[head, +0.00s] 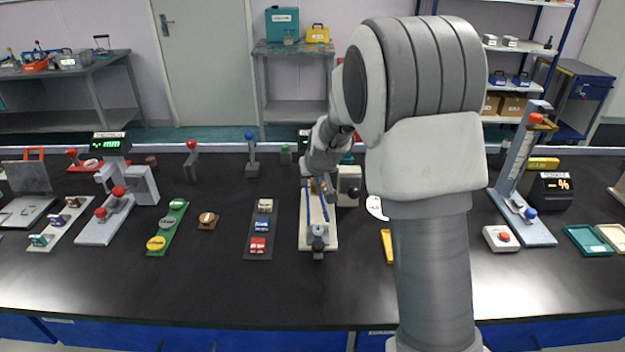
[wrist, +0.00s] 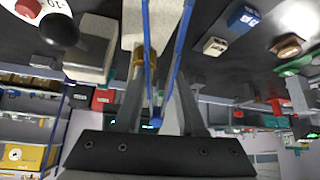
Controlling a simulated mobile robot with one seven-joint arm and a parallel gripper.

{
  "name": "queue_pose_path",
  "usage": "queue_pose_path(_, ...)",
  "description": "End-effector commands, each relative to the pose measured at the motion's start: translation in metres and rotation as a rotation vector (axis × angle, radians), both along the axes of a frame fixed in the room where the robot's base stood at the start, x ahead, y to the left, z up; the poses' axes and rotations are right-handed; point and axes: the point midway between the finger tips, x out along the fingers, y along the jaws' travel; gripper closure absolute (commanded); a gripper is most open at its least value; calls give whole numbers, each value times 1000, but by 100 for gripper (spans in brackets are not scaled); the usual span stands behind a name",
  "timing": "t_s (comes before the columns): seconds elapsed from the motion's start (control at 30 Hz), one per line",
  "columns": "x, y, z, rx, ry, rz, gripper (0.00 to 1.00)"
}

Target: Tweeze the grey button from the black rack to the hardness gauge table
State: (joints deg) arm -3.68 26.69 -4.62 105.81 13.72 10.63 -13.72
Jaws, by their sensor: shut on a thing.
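The black rack (head: 260,247) lies left of my arm with a pale grey-beige button (head: 265,205) at its back end, then a blue and a red one. The pale button also shows in the wrist view (wrist: 215,46). My gripper (head: 318,182) is shut on blue tweezers (wrist: 156,120). Their two legs are spread and point toward the front, over a pale slab (head: 304,240); in the wrist view they run out of the top edge, so the tips are hidden there. I see nothing between the legs. I cannot tell for sure which part is the hardness gauge table.
A small grey knobbed stand (head: 318,240) stands at the slab's front. A grey box (head: 348,186) and a white dial (head: 377,208) are close on the right. A green rack (head: 168,228) and a brown block (head: 208,221) lie left. The table's front strip is clear.

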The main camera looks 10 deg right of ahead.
Motion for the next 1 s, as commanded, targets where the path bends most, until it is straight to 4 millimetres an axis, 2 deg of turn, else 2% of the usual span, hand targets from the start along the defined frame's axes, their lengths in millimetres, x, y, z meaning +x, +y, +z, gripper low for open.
queue_pose_path(0.17,0,0,12,0,-2,0,66)
queue_pose_path(0.73,0,0,97,-1,-2,1,66)
queue_pose_path(1.0,0,0,100,0,0,0,66)
